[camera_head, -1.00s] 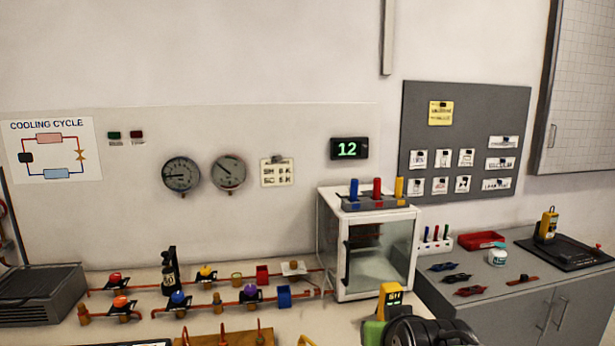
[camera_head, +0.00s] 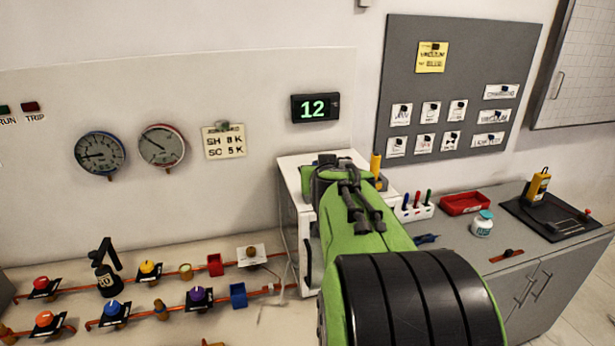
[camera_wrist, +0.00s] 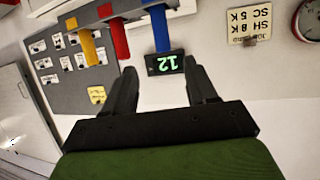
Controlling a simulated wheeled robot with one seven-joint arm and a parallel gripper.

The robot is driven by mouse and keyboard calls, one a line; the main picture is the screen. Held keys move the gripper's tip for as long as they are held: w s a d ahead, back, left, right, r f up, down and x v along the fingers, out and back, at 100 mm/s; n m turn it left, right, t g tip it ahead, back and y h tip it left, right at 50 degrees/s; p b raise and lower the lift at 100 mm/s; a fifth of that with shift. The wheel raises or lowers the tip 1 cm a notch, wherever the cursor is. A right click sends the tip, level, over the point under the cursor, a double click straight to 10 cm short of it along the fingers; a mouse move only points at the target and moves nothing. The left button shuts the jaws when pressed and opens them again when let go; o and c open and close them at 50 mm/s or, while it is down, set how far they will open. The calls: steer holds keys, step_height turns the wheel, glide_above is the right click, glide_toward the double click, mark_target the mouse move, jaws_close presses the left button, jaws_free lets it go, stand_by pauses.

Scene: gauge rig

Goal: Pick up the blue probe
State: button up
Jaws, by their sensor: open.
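The blue probe (camera_wrist: 160,28) shows in the wrist view, ahead of my gripper (camera_wrist: 160,72) and roughly in line with the gap between the fingers. My gripper is open and empty; the probe looks beyond the fingertips, apart from them. The red probe (camera_wrist: 120,38) and the yellow probe (camera_wrist: 87,46) stand beside it to the left, in a grey holder (camera_wrist: 104,13). In the head view the yellow probe (camera_head: 376,165) shows past my arm, on top of the white cabinet (camera_head: 292,164). My arm hides the blue and red probes and my fingers there.
A green digital display reading 12 (camera_head: 316,108) is on the wall behind the cabinet. Valves and pipes cover the bench at left, including a purple knob (camera_head: 197,293). A red tray (camera_head: 464,203) and a white jar (camera_head: 482,223) sit on the right counter.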

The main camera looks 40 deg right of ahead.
steer(key=x, duration=0.8)
steer(key=shift+w+f+p, duration=0.1)
steer(key=shift+f+p, duration=0.1)
steer(key=shift+p, duration=0.15)
steer(key=p+x, duration=0.1)
steer(key=x, duration=0.4)
steer(key=shift+w+f, duration=0.2)
steer(key=shift+w, duration=0.05)
steer(key=shift+s+a+r, duration=0.1)
steer(key=shift+s, duration=0.05)
steer(key=shift+a, duration=0.1)
steer(key=shift+c, duration=1.4)
jaws_close()
